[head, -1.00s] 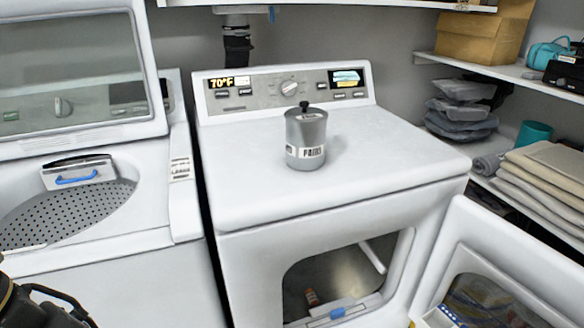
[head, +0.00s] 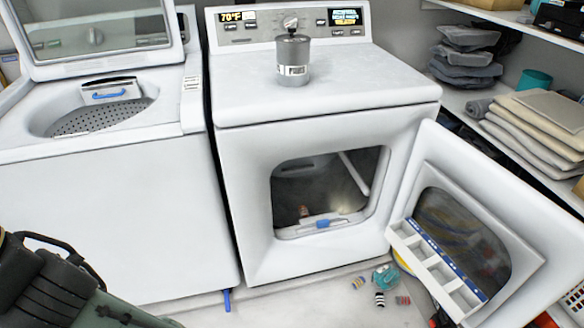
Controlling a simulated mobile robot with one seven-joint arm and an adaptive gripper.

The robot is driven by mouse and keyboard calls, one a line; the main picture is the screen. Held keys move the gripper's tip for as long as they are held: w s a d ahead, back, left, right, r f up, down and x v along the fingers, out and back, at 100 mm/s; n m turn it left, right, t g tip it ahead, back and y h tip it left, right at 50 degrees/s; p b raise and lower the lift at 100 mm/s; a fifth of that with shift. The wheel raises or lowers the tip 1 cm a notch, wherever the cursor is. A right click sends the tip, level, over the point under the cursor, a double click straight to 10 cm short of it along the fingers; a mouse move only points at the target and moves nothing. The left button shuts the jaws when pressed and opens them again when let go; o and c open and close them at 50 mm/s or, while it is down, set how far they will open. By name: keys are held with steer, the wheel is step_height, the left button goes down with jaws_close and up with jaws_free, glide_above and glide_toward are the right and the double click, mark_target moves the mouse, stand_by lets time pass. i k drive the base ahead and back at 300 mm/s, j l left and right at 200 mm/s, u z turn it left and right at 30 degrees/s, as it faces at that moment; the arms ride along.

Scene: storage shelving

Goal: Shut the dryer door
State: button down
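The dryer (head: 250,190) stands in the middle of the head view, with a dark rectangular opening in its front. Its white door (head: 532,203) is swung wide open to the right, hinged at the dryer's right edge. The door has a dark window (head: 462,235). Part of my dark arm shows at the lower left, well away from the door. My gripper's fingers are not in view.
A grey canister (head: 293,62) stands on the dryer top. A white compartment tray (head: 404,236) is at the door's lower left. Small items (head: 384,278) lie on the floor below. The washer (head: 120,220) is left, its lid raised. Shelves with folded cloths (head: 528,130) are right.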

mark_target(511, 247)
steer(key=k+z, duration=0.15)
steer(key=z, duration=0.3)
steer(key=k+z, duration=0.1)
steer(key=z, duration=0.3)
steer(key=k+l+z, duration=0.1)
steer(key=z, duration=0.35)
steer(key=i+l, duration=0.4)
